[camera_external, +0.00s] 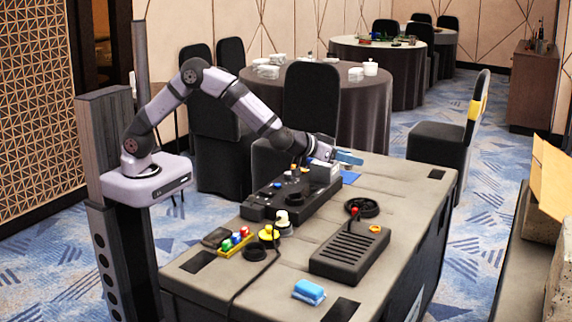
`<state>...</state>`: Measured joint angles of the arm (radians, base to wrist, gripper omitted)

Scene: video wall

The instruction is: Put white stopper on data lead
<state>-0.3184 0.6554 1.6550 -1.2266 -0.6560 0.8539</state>
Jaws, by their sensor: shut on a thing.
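My gripper (348,157) is over the back edge of the grey table, above and beside a pale box on the dark console. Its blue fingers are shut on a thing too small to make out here. A pale white, stopper-like piece (282,217) stands at the front of the console, apart from my gripper; I cannot tell if it is the white stopper. A thin black lead (256,277) runs over the table's front left from near a yellow-and-black round piece. I cannot tell if it is the data lead, and no bare lead end is clear.
The dark console (300,200) bears several knobs.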

